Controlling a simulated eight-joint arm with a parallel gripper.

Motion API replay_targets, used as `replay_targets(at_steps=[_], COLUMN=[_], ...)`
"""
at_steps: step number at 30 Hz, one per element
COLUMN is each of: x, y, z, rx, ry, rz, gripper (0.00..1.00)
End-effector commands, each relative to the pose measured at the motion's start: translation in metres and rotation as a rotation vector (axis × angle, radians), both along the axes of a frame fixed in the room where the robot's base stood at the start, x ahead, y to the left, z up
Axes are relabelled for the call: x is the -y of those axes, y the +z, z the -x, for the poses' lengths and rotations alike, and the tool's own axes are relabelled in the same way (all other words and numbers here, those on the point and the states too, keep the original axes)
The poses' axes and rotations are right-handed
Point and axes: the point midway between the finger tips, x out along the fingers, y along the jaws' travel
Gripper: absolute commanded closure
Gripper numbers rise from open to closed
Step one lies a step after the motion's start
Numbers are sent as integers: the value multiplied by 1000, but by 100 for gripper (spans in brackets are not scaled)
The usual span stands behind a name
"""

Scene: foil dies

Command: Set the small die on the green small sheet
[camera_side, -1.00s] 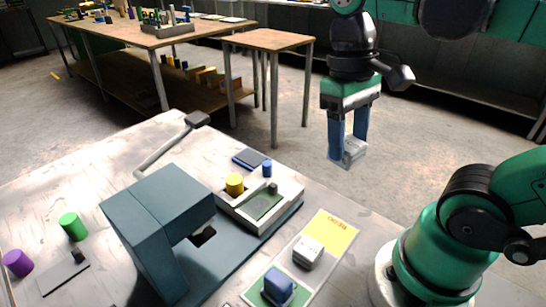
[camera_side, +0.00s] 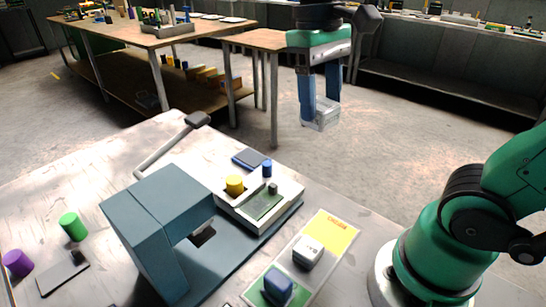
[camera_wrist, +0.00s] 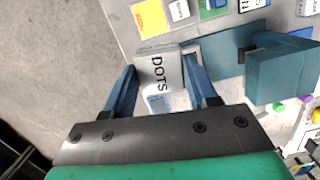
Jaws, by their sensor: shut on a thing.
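My gripper (camera_side: 319,108) is shut on a pale silver-grey die (camera_side: 322,120), held in the air beyond the work table's far edge. In the wrist view the die (camera_wrist: 158,72) sits between the two blue fingers and reads "DOTS". A green sheet-like patch (camera_side: 262,205) lies in the pale tray (camera_side: 240,218) on the press bed. Another green area (camera_side: 262,301) lies at the near end of a flat card, under a blue block (camera_side: 278,285). I cannot tell which green patch is the small sheet. The held die is apart from both.
A dark teal press (camera_side: 160,225) with a lever (camera_side: 165,148) stands left of the tray. Green (camera_side: 70,225) and purple (camera_side: 17,263) cylinders are at left.

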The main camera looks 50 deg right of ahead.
Motion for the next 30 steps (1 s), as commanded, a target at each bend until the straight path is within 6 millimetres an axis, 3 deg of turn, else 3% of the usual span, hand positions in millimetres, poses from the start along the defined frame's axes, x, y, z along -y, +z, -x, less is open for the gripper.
replay_targets(at_steps=[3,9,16,20,30], x=[-13,-33,-44,-44,-44], y=[9,14,7,-16,-98], z=[-30,-68,-85,-85,-85], rx=[0,0,0,0,0], ry=[48,104,128,128,128], rz=[0,0,0,0,0], gripper=[100,100,100,100,100])
